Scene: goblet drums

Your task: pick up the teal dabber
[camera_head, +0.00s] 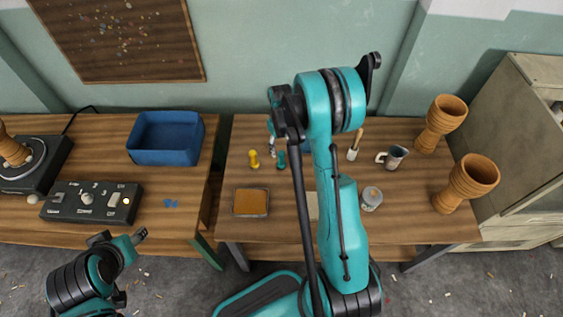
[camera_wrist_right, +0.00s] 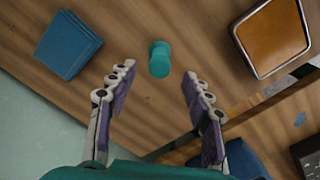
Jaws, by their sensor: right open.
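The teal dabber (camera_head: 281,160) stands on the right-hand wooden table, beside a yellow dabber (camera_head: 254,158). In the right wrist view the teal dabber (camera_wrist_right: 159,58) shows just beyond the fingertips, roughly centred between them. My right gripper (camera_wrist_right: 158,72) is open and empty, its two purple-padded fingers apart on either side. In the head view my right gripper (camera_head: 271,133) is small and partly hidden by its own arm, just behind the dabber. My left gripper (camera_head: 140,236) is at the lower left, in front of the left table; its jaws are too small to judge.
An orange pad (camera_head: 251,202) lies in front of the dabbers. A jar (camera_head: 371,198), a mug (camera_head: 393,157), a brush (camera_head: 355,145) and two goblet drums (camera_head: 441,122) (camera_head: 466,183) stand to the right. A blue tray (camera_head: 166,138) and a control box (camera_head: 92,202) are on the left table.

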